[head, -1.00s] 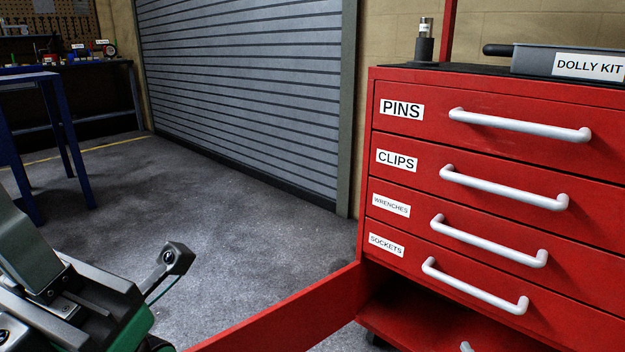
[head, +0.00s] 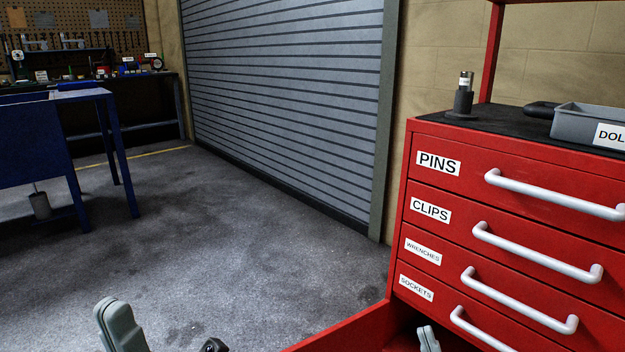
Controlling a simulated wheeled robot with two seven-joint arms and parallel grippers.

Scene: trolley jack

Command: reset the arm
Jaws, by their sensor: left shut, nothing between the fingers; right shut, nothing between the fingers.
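My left gripper (head: 118,327) shows at the bottom edge, left of the middle, as a grey-green finger piece pointing up. It is shut with nothing held, and most of it is cut off below. A small dark part of my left arm shows to its right. My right gripper (head: 428,340) shows only as a small grey-green tip at the bottom edge, in front of the red cabinet's lower part. It is shut and empty. Neither gripper is seen holding a thing, and the rest of both arms is out of frame.
A red cabinet (head: 477,190) with closed drawers labelled PINS, CLIPS, WRENCHES and SOCKETS stands at right. A red panel (head: 345,333) juts out low from it. A grey tray (head: 585,123) sits on top. A blue table (head: 30,145) stands far left. The middle floor is clear.

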